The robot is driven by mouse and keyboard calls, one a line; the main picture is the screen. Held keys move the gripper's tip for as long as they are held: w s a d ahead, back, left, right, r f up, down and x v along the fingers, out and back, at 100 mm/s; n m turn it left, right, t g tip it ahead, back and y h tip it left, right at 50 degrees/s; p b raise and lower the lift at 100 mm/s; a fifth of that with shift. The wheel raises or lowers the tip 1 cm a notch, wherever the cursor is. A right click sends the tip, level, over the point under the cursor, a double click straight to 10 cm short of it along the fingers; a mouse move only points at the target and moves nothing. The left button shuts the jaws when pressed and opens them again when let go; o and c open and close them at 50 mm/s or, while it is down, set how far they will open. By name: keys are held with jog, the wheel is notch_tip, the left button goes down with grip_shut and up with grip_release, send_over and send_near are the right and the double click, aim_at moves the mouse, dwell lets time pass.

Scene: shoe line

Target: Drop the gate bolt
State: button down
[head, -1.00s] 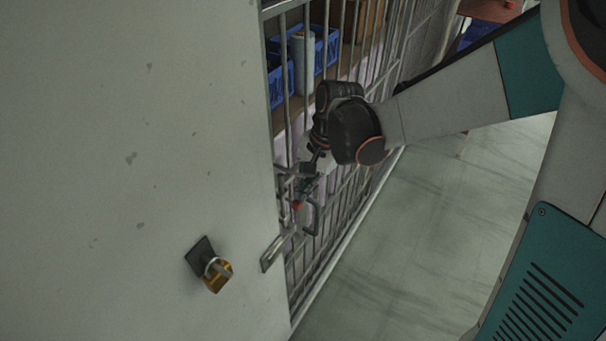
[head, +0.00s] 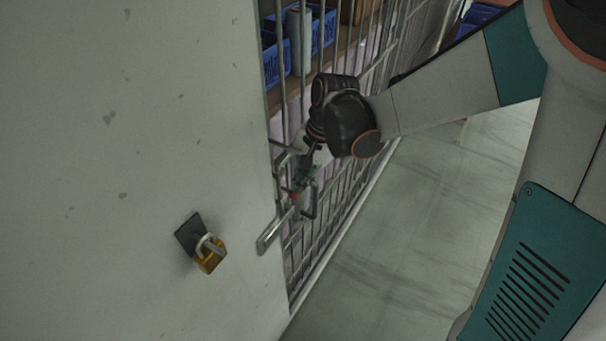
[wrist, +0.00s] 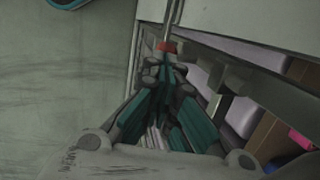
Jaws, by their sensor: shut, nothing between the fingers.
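The barred metal gate (head: 335,215) stands against a pale wall. A metal bolt with a red end (head: 293,196) is at its near edge; the red end also shows in the wrist view (wrist: 168,46). A long metal loop or plate (head: 268,236) sits at the wall edge, just below the bolt. My gripper (head: 297,188) is shut and empty, its tips right by the red end. Whether they touch it I cannot tell. In the wrist view my gripper (wrist: 167,68) points at the red part. A bent handle (head: 313,203) hangs close beside it. The gripper partly hides the bolt.
A brass padlock (head: 210,255) hangs from a dark plate on the wall, left of the gate. Blue crates (head: 322,30) and a grey bottle or roll (head: 299,42) stand on a shelf behind the bars. Open floor (head: 420,220) lies to the right.

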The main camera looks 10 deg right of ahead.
jog(key=shift+f, duration=0.25)
jog(key=p+v, duration=0.3)
jog(key=v, duration=1.1)
jog(key=shift+s, duration=0.1)
jog(key=s+d+f+n+t+h+b, duration=0.1)
jog(key=s+d+f+n+t+b, duration=0.2)
jog(key=s+f+b, duration=0.4)
jog(key=s+d+f+n+t+h+b, duration=0.1)
jog(key=s+d+f+n+t+b, duration=0.3)
jog(key=s+d+f+b, duration=0.3)
notch_tip(320, 180, down, 4)
jog(key=d+b, duration=0.1)
jog(key=b, duration=0.5)
jog(key=shift+s+n+h+b, duration=0.35)
jog(key=shift+n+h+b, duration=0.05)
jog(key=shift+r, duration=0.1)
